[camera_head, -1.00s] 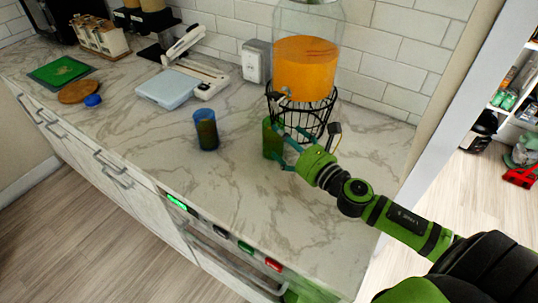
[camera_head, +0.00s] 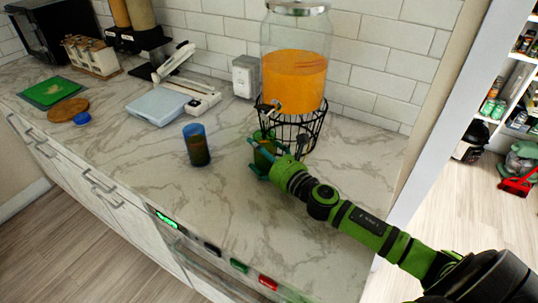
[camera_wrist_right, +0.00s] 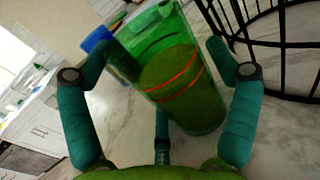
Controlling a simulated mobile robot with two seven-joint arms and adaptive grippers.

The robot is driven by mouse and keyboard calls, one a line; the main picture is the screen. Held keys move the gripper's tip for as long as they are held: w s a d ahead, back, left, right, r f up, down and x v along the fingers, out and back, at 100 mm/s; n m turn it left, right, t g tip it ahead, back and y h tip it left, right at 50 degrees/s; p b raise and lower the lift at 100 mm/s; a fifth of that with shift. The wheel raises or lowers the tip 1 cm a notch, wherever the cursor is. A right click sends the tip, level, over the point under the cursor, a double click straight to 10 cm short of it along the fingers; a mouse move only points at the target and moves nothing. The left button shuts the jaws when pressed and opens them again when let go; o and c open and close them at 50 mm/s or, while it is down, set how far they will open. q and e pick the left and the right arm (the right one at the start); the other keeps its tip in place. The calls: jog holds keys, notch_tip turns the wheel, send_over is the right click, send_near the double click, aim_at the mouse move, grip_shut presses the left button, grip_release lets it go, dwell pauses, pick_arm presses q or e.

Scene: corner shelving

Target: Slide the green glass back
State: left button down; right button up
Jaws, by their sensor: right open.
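The green glass (camera_head: 264,156) stands upright on the marble counter, in front of the wire stand of the drink dispenser. My right gripper (camera_head: 256,159) is open with its fingers around the glass, partly hiding it. In the right wrist view, the green glass (camera_wrist_right: 182,85) lies between the spread fingers of the right gripper (camera_wrist_right: 160,75); a gap shows beside at least the right finger. The glass holds a dark green content with a red line across it. My left gripper is not in view.
A blue glass (camera_head: 197,146) stands left of the green one. The dispenser (camera_head: 294,78) with orange drink sits on its black wire stand (camera_head: 302,133) close behind the green glass. A scale (camera_head: 158,105) is further left. The counter front is clear.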

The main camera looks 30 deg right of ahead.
jog(key=shift+w, duration=0.15)
jog(key=c, duration=1.3)
jog(key=shift+o, duration=0.2)
jog(key=shift+s+a+p, duration=0.35)
jog(key=shift+s+a, duration=0.3)
jog(key=shift+a, duration=0.4)
jog(key=shift+s+a+p, duration=0.35)
jog(key=shift+s+a, duration=0.25)
jog(key=shift+a, duration=0.45)
jog(key=shift+s+a+p, duration=0.35)
jog(key=shift+s+a, duration=0.3)
jog(key=shift+a, duration=0.4)
jog(key=shift+d, duration=0.1)
